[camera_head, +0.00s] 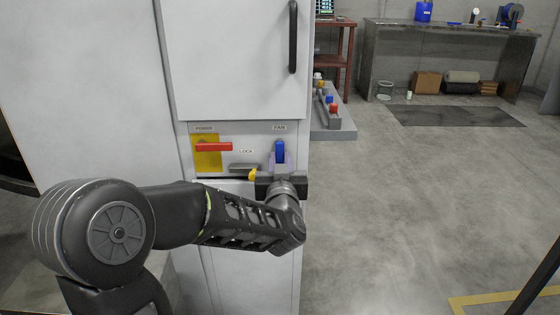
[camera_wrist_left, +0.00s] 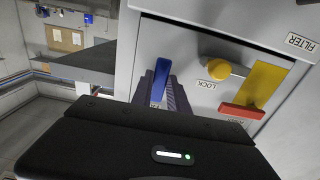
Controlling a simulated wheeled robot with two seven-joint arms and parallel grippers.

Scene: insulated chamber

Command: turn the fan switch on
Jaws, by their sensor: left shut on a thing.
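The blue fan switch (camera_head: 280,150) sits on the cabinet's panel under the FAN label (camera_head: 279,127), its handle roughly upright. In the left wrist view the blue handle (camera_wrist_left: 161,78) stands between the ribbed fingers of my left gripper (camera_wrist_left: 163,92). In the head view my left gripper (camera_head: 280,165) reaches the panel from below and is shut on the switch. The gripper hides the lower part of the switch. The right gripper is not in view.
Left of the switch are a red power handle (camera_head: 214,147) on a yellow plate and a yellow lock knob (camera_head: 253,175) close to my gripper. A cabinet door with a black handle (camera_head: 293,37) is above. Open floor lies to the right.

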